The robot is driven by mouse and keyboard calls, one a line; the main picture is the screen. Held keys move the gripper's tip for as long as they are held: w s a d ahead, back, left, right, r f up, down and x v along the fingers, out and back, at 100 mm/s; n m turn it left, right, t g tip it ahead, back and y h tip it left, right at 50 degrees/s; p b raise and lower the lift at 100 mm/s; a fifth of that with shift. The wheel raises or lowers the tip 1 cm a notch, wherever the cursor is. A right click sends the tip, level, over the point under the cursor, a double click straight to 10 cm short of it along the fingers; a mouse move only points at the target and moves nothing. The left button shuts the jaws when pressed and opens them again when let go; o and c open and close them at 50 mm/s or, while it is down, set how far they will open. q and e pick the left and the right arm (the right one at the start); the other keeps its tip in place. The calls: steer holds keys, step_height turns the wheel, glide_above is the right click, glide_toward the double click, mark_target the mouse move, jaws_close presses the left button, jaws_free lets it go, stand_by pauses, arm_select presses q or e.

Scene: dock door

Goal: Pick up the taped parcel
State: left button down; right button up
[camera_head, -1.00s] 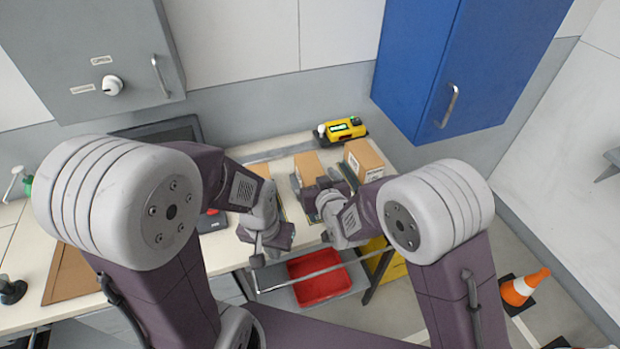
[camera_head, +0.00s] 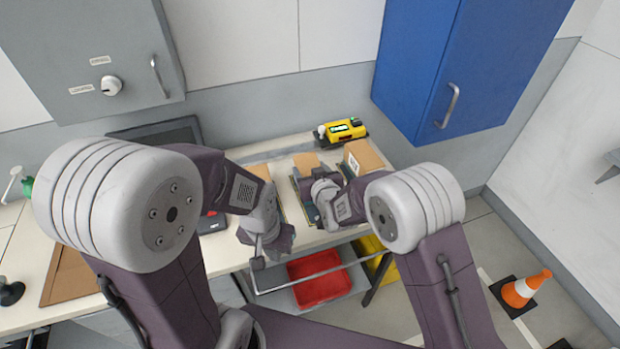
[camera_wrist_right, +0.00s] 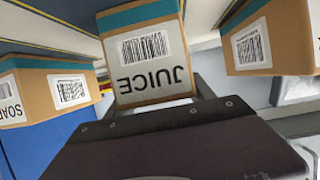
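Several cardboard parcels show. In the right wrist view, a parcel labelled JUICE (camera_wrist_right: 152,62), printed upside down there, has a teal tape strip and a barcode. A SOAP parcel (camera_wrist_right: 40,92) is left of it and another parcel (camera_wrist_right: 262,45) right of it; teal strips show on these too. My right gripper (camera_wrist_right: 158,95) has its fingers spread on either side of the JUICE parcel's near end; no firm contact is clear. In the head view my right gripper (camera_head: 308,180) is over the table beside the parcels. My left gripper (camera_head: 266,238) is lower, at the table's front edge, its fingers unclear.
On the table (camera_head: 225,248), parcels stand at the back (camera_head: 305,161) and right (camera_head: 363,156), beside a yellow device (camera_head: 342,130). A red bin (camera_head: 318,278) sits below the front edge. A blue cabinet (camera_head: 430,70) hangs above right.

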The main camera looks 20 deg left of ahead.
steer(key=shift+r, duration=0.1)
steer(key=shift+c, duration=0.2)
steer(key=shift+r+p, duration=0.3)
steer(key=shift+r, duration=0.05)
steer(key=r+p, duration=0.1)
steer(key=r, duration=0.1)
steer(key=r+p, duration=0.1)
steer(key=r, duration=0.1)
steer(key=shift+w+d+p, duration=0.15)
steer(key=shift+d+p, duration=0.05)
steer(key=shift+p, duration=0.1)
steer(key=d+r+p, duration=0.2)
steer(key=d+r, duration=0.4)
steer(key=d, duration=0.5)
steer(key=shift+w, duration=0.2)
steer(key=shift+d, duration=0.1)
